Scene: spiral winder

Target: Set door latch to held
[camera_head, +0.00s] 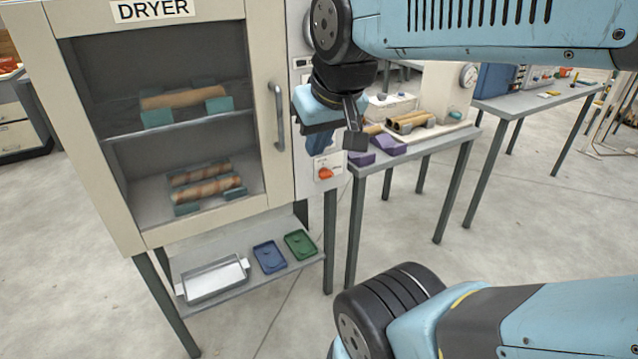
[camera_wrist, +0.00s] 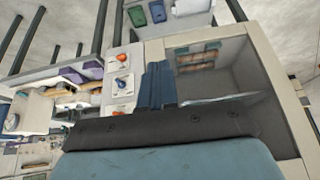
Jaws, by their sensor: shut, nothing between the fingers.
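The dryer (camera_head: 115,190) is a cream cabinet with a glass door and a vertical grey handle (camera_head: 278,115). A narrow control panel (camera_head: 303,65) runs beside the door. Low on it is an orange knob (camera_head: 325,174), also seen in the wrist view (camera_wrist: 121,57). A second, bluish knob (camera_wrist: 122,82) shows beside it in the wrist view. I cannot read the labels or tell which control is the latch. My gripper (camera_head: 321,143) is shut and empty in front of the panel, hiding part of it. Its dark blue fingers (camera_wrist: 158,85) show beside the knobs; contact cannot be told.
Brown tubes rest on teal supports inside the dryer. A lower shelf (camera_head: 215,277) holds a metal tray (camera_head: 213,278), a blue tray (camera_head: 269,256) and a green tray (camera_head: 299,244). A bench (camera_head: 455,135) with tubes and purple blocks stands close on the right. The floor in front is clear.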

